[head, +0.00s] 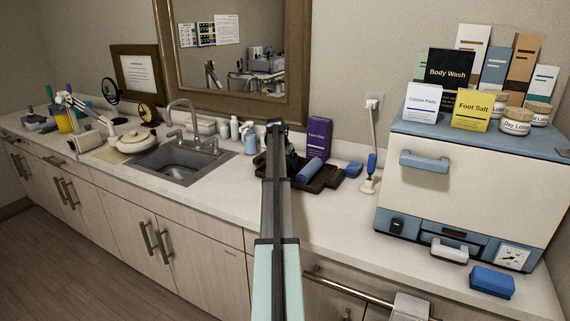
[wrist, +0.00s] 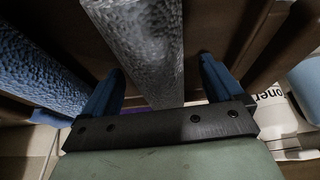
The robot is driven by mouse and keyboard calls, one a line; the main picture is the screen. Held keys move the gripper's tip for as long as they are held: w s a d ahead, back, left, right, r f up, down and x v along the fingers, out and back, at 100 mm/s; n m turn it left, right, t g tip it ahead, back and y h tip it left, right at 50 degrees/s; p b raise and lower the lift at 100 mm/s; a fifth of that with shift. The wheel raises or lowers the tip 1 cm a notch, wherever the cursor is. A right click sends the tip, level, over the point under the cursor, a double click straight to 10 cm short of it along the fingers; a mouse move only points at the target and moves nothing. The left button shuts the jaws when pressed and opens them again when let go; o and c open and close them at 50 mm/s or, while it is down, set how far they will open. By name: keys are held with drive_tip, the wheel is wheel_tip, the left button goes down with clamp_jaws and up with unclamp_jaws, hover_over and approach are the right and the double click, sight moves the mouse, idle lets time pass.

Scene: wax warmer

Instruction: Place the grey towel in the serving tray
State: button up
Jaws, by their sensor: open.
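The grey towel (wrist: 145,45) is a rolled, textured cylinder in the wrist view. It lies lengthwise between the two blue fingers of my gripper (wrist: 161,66), with a visible gap on each side. My gripper is open and not clamped on it. The dark brown serving tray (head: 327,181) stands on the counter below the mirror, and its brown wood (wrist: 215,25) shows around the grey towel in the wrist view. The grey towel appears to be over or in the tray; contact with its floor cannot be told.
A purple box (head: 318,139) stands behind. A blue block (head: 353,169) is to the right. A white bottle (wrist: 275,115) is near my gripper. Counter (head: 335,213) is clear in front.

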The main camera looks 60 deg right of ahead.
drive_tip(key=v, duration=1.1)
drive_tip(key=shift+a+r, duration=0.2)
drive_tip(key=shift+r, duration=0.1)
